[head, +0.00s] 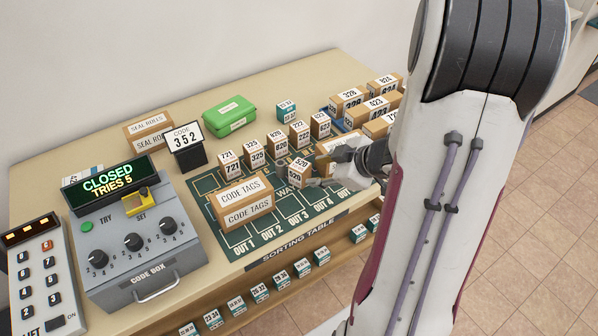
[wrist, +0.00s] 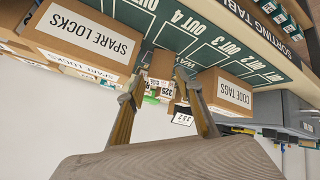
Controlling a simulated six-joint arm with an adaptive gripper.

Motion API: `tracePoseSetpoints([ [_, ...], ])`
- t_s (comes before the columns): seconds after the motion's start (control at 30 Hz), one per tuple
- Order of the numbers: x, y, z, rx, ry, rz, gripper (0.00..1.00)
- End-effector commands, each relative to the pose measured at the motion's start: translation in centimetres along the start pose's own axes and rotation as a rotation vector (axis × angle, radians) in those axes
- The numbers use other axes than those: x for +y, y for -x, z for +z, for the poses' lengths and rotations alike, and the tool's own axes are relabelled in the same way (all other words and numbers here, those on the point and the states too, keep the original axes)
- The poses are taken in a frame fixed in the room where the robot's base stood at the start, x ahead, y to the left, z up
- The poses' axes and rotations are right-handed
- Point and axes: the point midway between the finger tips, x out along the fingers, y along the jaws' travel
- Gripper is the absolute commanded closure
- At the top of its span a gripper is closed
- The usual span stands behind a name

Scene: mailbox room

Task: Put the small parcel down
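A small tan parcel marked 520 (head: 298,173) stands upright on the green mat (head: 219,217) of the sorting table, near the WAY lettering. My gripper (head: 318,170) is low over the mat, just right of this parcel, with its fingers towards it. In the wrist view, which is upside down, my two fingers (wrist: 166,62) stand apart. A small tan box (wrist: 160,66) shows between or just beyond their tips, with mat visible beside the right tip. I see no clear grip on it. Part of my gripper is hidden behind my arm in the head view.
A CODE TAGS box (head: 247,204) stands close left of the parcel. A SPARE LOCKS box (wrist: 82,38) is on the other side of my gripper. Several numbered parcels (head: 276,143) stand behind. The code box (head: 145,255) is farther left. Bare mat lies towards the front edge.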

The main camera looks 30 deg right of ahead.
Motion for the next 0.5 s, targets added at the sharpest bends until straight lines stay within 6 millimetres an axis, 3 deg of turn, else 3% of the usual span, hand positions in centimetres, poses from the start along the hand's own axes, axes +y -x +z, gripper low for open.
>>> tracePoseSetpoints([
  [0.2,-0.84,-0.41,0.72,0.117,-0.099,-0.053,0.65],
  [0.5,-0.29,0.20,0.93,0.299,-0.272,-0.068,0.65],
])
